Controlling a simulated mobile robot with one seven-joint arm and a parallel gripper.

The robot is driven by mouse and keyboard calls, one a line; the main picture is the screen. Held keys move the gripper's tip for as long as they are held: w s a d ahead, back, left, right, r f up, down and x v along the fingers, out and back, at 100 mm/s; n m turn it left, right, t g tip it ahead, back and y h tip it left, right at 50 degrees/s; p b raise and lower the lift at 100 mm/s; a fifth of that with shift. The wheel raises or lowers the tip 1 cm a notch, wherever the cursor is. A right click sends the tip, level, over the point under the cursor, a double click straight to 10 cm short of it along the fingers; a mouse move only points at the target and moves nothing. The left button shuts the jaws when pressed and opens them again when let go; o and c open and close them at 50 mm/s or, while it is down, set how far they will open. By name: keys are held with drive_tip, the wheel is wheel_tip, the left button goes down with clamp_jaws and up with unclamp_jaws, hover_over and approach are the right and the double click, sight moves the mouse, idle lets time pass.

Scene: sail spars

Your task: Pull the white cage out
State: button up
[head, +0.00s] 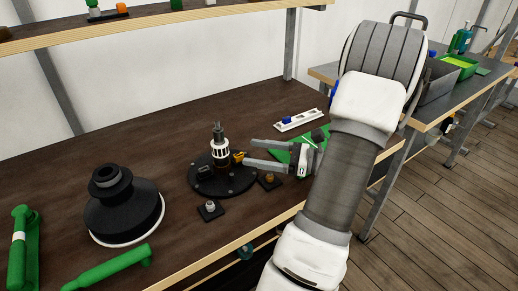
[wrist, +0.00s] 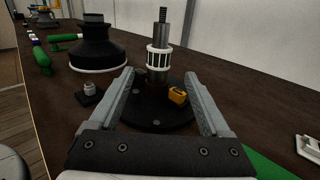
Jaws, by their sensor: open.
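The white cage (head: 220,149) is a slotted ring around a grey vertical shaft (head: 218,132) on a round black base plate (head: 205,184). In the wrist view the cage (wrist: 158,58) sits around the shaft, below its threaded top. My gripper (head: 245,153) is open, with its fingers pointing left at the shaft. In the wrist view my gripper (wrist: 158,78) has its fingers spread on either side of the shaft, and nothing is held between them. I cannot tell whether a fingertip touches the cage. A small orange-yellow part (wrist: 178,95) lies on the plate near the right finger.
A black stepped drum (head: 122,203) stands to the left, with green tools (head: 105,268) near it. Small black blocks (head: 210,209) lie in front of the plate. A white tray with a blue piece (head: 298,120) and a green mat (head: 290,158) lie to the right. A shelf (head: 150,22) hangs above.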

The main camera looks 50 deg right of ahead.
sight(228, 149)
drive_tip(key=b+x, duration=0.2)
drive_tip(key=x, duration=0.6)
drive_tip(key=shift+a+f, duration=0.15)
drive_tip(key=shift+c, duration=0.2)
clamp_jaws()
wheel_tip(228, 149, up, 13)
drive_tip(key=p, duration=1.2)
drive_tip(key=shift+r, duration=0.2)
idle(0.5)
